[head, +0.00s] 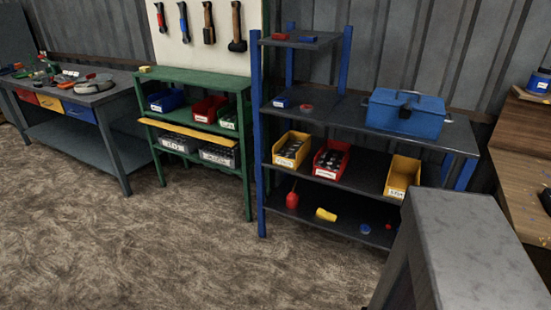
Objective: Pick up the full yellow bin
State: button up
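Two yellow bins stand on the middle shelf of the blue-posted rack. The left yellow bin (292,160) holds dark pieces and has a white label on its front. The right yellow bin (403,177) looks empty inside, with a white label low on its front. A red bin (331,158) filled with dark pieces stands between them, nearer the left one. My gripper is not in view.
The rack (262,190) carries a blue toolbox (405,113) on the shelf above the bins. A grey block (475,250) fills the lower right. Carpeted floor (200,250) in front is clear.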

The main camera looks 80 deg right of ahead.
aim_at(289, 153)
jog(key=z, duration=0.2)
jog(key=k, duration=0.2)
jog(key=u, duration=1.75)
jog(key=k, duration=1.75)
jog(key=z, duration=1.8)
